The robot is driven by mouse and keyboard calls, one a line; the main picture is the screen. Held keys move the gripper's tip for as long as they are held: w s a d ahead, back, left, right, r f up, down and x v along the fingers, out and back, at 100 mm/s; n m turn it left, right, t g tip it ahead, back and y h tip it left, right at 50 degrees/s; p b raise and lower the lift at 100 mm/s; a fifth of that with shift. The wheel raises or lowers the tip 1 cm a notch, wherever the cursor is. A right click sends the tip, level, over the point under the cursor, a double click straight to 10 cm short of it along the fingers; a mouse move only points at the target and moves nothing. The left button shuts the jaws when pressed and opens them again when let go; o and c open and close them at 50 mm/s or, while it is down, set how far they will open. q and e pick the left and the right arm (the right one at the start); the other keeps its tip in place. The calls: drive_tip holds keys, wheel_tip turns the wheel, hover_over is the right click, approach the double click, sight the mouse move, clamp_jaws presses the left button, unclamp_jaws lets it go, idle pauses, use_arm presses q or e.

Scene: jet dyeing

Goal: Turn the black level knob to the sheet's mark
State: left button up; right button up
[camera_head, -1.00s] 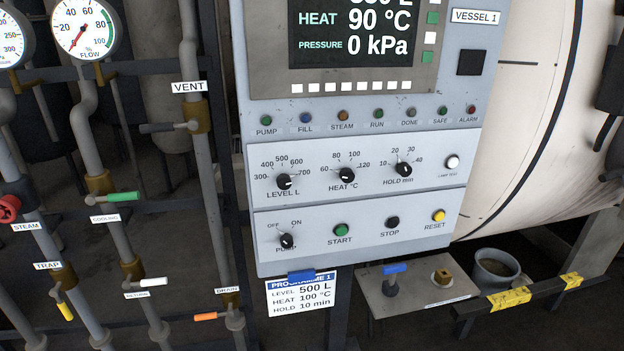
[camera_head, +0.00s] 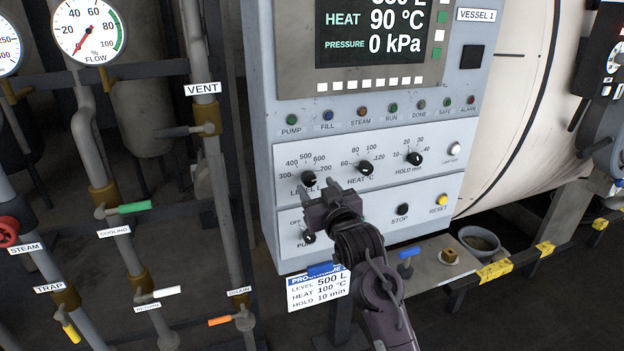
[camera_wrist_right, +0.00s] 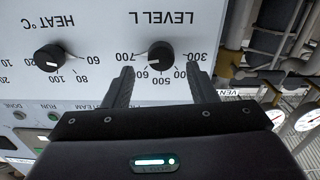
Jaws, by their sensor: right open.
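The black level knob (camera_head: 309,178) is on the white control panel, below a scale from 300 to 700. In the right wrist view the knob (camera_wrist_right: 161,55) appears upside down between my open fingers, just beyond their tips. Its white line seems to point toward the 700 side. My right gripper (camera_head: 319,188) is open and empty in front of the panel, its tips close below the knob; contact cannot be told. The programme sheet (camera_head: 318,292) hangs below the panel and reads level 500 L, heat 100 °C, hold 10 min. My left gripper is out of view.
The heat knob (camera_head: 366,168) and hold knob (camera_head: 415,159) are to the right. The pump knob (camera_head: 308,237) is below, beside my arm, which hides the start button. Pipes with valve handles, such as the green cooling handle (camera_head: 134,208), stand at left.

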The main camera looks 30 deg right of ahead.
sight(311, 180)
drive_tip(key=x, duration=0.2)
drive_tip(key=shift+w+r, duration=0.1)
drive_tip(key=shift+w, duration=0.3)
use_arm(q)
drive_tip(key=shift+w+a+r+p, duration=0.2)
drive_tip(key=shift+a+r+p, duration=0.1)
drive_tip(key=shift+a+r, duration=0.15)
use_arm(e)
drive_tip(key=shift+w+d, duration=0.1)
drive_tip(key=shift+w, duration=0.45)
drive_tip(key=c, duration=1)
